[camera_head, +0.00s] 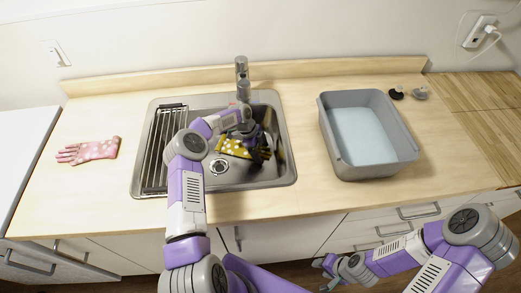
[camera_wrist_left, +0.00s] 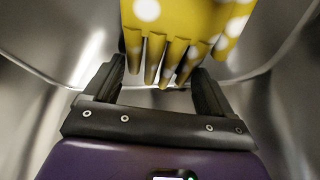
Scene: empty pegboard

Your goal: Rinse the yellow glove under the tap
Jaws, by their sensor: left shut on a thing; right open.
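The yellow glove (camera_head: 233,147) with white dots is inside the steel sink (camera_head: 288,172), below the tap (camera_head: 242,72). My left gripper (camera_head: 262,153) reaches into the sink and is shut on the yellow glove. In the left wrist view the yellow glove (camera_wrist_left: 185,30) hangs at the fingers of my left gripper (camera_wrist_left: 160,75), with its finger ends towards the camera. My left arm hides part of the sink and glove. I cannot tell whether water is running. My right gripper (camera_head: 328,268) is open and empty, low in front of the counter.
A dark drying rack (camera_head: 160,150) covers the sink's left part. A grey basin (camera_head: 396,160) with a pale blue inside stands to the right. Two small stoppers (camera_head: 397,94) lie behind it.

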